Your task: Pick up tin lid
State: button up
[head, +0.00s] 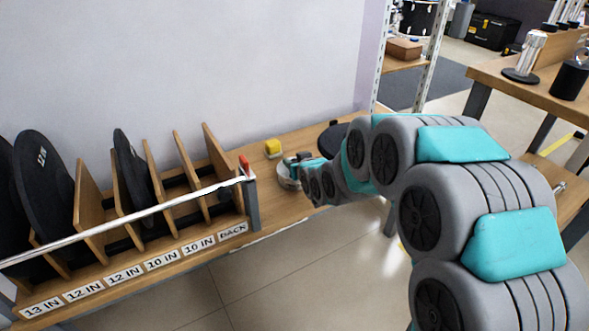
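My arm reaches in from the right over the wooden bench (310,213). My gripper (291,166), small and partly hidden by my own wrist, is low at the bench's far part. A round, pale metallic thing (284,178), which may be the tin lid, lies at or just under the gripper. Only its left part shows. I cannot tell whether the gripper touches it or whether the fingers are open or shut.
A dark round thing (331,136) stands behind my arm, partly hidden. A wooden rack (91,212) with black discs and a white front rail fills the left. Another table (520,84) is at right.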

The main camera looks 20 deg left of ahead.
grip_shut()
jog(key=shift+r, duration=0.1)
dwell(0.3)
